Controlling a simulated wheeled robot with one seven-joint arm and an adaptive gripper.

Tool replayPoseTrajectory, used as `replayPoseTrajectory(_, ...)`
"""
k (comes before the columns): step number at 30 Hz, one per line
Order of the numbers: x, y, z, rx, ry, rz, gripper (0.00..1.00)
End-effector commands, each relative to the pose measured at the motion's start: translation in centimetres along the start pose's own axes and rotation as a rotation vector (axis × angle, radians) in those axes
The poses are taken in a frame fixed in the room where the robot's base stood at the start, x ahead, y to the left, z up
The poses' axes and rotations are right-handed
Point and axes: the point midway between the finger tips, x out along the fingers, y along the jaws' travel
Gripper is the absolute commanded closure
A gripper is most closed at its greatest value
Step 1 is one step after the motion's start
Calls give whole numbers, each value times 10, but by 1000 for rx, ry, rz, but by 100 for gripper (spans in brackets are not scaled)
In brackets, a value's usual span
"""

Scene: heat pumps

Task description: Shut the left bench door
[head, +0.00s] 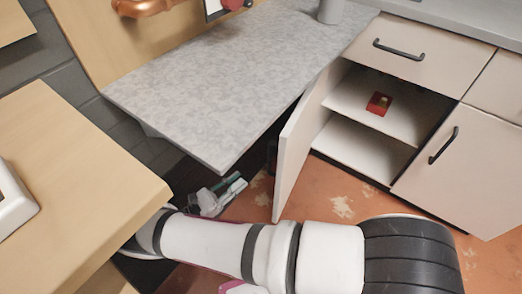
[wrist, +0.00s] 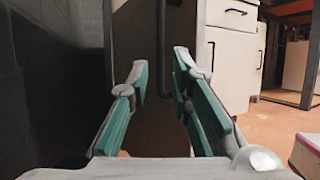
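The left bench door (head: 298,150) stands swung open from the lower cabinet in the head view, edge toward me. In the wrist view its dark, shaded outer face (wrist: 135,40) fills the middle, with a vertical black handle (wrist: 177,92). My gripper (head: 234,184) is low on the left of the door, on its outer side. In the wrist view my gripper (wrist: 160,72) is open, its two teal-padded fingers apart with nothing held between them. The handle appears near the right finger; I cannot tell whether they touch.
The open cabinet shows a shelf (head: 345,104) with a small red object (head: 379,103) on it. A closed door (head: 445,165) and drawer (head: 415,60) adjoin it. A grey worktop (head: 215,80) overhangs my gripper. A wooden table (head: 75,190) stands at left. Orange floor lies below.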

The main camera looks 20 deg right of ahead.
Motion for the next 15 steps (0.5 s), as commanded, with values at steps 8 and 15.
replayPoseTrajectory(8,44,0,1,0,-2,-2,80)
replayPoseTrajectory(15,91,0,1,-1,-1,-3,80)
